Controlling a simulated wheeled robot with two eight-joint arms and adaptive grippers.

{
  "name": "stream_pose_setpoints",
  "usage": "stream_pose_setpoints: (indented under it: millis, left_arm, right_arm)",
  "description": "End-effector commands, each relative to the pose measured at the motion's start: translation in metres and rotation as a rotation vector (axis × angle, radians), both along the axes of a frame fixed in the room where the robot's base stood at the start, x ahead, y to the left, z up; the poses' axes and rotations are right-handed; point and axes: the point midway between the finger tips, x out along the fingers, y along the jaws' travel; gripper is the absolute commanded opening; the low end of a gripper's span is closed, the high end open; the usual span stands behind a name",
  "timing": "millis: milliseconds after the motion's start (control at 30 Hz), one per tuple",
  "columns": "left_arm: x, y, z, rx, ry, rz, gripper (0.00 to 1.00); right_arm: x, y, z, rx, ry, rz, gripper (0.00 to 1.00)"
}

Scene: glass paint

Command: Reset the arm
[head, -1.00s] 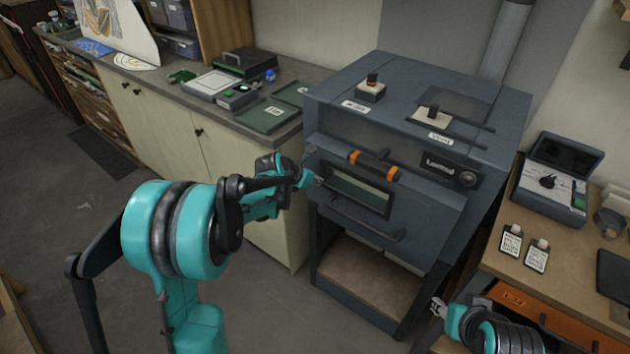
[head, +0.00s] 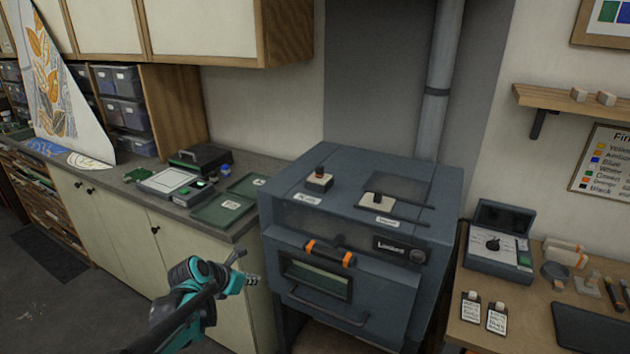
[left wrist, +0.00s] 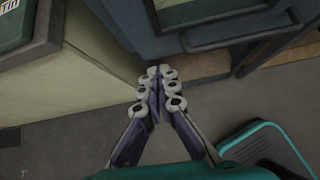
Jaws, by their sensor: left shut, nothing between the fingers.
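My left gripper (head: 246,268) is in the lower middle of the head view, in front of the counter and just left of the kiln. In the left wrist view my left gripper (left wrist: 159,82) points toward the gap between the cabinet and the kiln. Its fingers are together and empty, above the floor. The dark grey kiln (head: 375,240) stands with its door closed, an orange-and-black handle (head: 328,253) on its front. My right gripper is not in view in the head view now.
The counter (head: 268,174) holds green trays (head: 222,209), a light panel (head: 170,182) and a black case (head: 199,157). A wooden table (head: 520,330) at right carries a control box (head: 497,245) and two labelled bottles (head: 470,308). Floor (head: 50,310) is free at lower left.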

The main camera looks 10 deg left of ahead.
Motion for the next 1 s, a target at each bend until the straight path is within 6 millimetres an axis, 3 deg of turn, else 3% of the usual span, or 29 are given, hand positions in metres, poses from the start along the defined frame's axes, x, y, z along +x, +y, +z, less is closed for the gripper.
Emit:
stream_pose_setpoints:
  millis: [167,400,600,700,833,1000]
  left_arm:
    - [-0.036,-0.024,0.016,0.271,-0.054,-0.268,0.00]
    - [-0.125,-0.059,0.034,0.905,-0.174,-0.948,0.00]
    - [-0.195,-0.072,0.030,1.393,-0.259,-1.549,0.00]
    - [-0.221,-0.073,0.024,1.581,-0.289,-1.804,0.00]
    - [-0.242,-0.073,0.018,1.738,-0.312,-2.033,0.00]
    - [-0.250,-0.072,0.015,1.812,-0.322,-2.148,0.00]
  right_arm:
    - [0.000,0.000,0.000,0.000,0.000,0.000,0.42]
    - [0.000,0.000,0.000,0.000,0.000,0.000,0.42]
    - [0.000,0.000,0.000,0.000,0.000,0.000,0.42]
    - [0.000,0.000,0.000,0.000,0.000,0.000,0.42]
    - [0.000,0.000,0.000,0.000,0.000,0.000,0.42]
    - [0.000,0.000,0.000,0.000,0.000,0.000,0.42]
